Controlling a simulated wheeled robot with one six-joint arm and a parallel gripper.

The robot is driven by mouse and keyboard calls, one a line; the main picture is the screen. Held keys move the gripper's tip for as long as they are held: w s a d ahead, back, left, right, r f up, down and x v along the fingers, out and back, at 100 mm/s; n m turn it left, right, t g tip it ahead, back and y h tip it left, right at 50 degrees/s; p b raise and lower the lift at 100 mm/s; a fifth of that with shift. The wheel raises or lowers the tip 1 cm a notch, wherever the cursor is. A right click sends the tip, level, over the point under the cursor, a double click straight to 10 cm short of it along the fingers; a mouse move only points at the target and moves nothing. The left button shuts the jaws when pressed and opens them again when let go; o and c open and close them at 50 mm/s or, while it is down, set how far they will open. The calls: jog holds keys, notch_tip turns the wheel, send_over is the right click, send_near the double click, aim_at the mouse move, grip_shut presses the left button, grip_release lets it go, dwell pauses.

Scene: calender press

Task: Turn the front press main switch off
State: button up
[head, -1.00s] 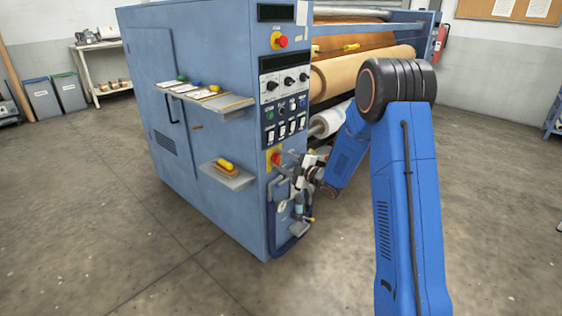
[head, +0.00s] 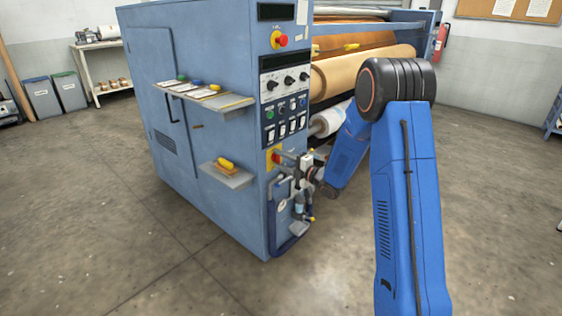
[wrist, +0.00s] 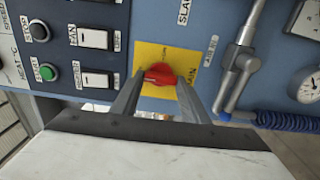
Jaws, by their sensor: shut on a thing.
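The main switch is a red rotary knob (wrist: 158,74) on a yellow plate (wrist: 150,52) marked MAIN, on the blue front panel of the press. In the wrist view the knob lies roughly lengthwise across the picture. My gripper (wrist: 160,82) is shut on the knob, one finger at each end of it. In the head view the red knob (head: 276,157) shows at the lower part of the panel, with my gripper (head: 283,156) right against it from the right. The lettering of the knob's positions is too small to read surely.
Black and green buttons and white rocker switches (wrist: 95,38) sit left of the plate in the wrist view. A metal fitting (wrist: 238,62), a blue coiled hose (wrist: 285,121) and a gauge (wrist: 305,85) are at right. A red emergency button (head: 281,41) is higher up.

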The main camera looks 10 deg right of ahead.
jog(key=shift+f, duration=0.1)
jog(key=o, duration=1.1)
jog(key=shift+c, duration=0.2)
jog(key=v, duration=1.7)
jog(key=shift+s+d, duration=0.15)
jog(key=shift+s, duration=0.05)
jog(key=shift+w, duration=0.1)
